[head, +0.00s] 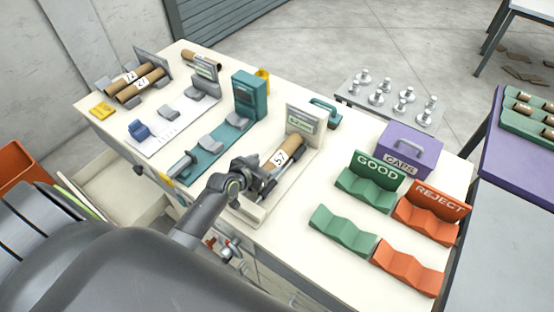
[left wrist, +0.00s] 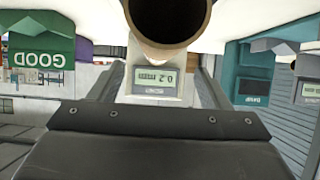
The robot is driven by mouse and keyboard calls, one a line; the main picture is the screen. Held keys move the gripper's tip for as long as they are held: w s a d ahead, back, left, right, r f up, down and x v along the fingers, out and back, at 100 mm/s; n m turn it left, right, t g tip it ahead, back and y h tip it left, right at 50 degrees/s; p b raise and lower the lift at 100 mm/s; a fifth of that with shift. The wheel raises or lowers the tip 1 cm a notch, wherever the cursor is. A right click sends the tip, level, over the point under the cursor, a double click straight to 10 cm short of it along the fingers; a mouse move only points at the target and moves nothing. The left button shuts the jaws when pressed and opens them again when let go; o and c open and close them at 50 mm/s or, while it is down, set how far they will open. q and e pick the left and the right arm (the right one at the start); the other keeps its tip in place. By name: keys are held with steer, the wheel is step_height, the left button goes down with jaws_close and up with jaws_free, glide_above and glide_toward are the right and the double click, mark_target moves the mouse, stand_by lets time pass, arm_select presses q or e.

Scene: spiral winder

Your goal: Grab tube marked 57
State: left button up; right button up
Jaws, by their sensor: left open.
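The brown tube marked 57 (head: 282,157) lies lengthwise on a white gauge (head: 305,122) with an upright display. In the left wrist view the open end of the tube (left wrist: 168,42) shows at the top, with the gauge display (left wrist: 154,80) upside down beyond it, reading about 0.2. My left gripper (head: 262,172) is over the near end of the tube. In the left wrist view its fingers (left wrist: 162,75) stand apart, one on each side of the display, with the tube end above them in the picture. Contact cannot be told. My right gripper is not in view.
Other tubes (head: 140,85) lie in a grey rack at far left. A teal device (head: 247,95) stands left of the gauge. Green GOOD cradles (head: 368,188) and orange REJECT cradles (head: 428,212) are at right, with a purple CAPS box (head: 405,148) behind.

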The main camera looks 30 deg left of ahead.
mark_target(273, 160)
arm_select(q)
steer(key=shift+w+d+f+p, duration=0.15)
steer(key=shift+w+f+p, duration=0.15)
steer(key=shift+w, duration=0.3)
steer(key=shift+p+x, duration=0.5)
steer(key=shift+x, duration=1.45)
steer(key=shift+s, duration=0.1)
steer(key=shift+c, duration=0.3)
steer(key=c, duration=1)
steer(key=shift+c, duration=0.2)
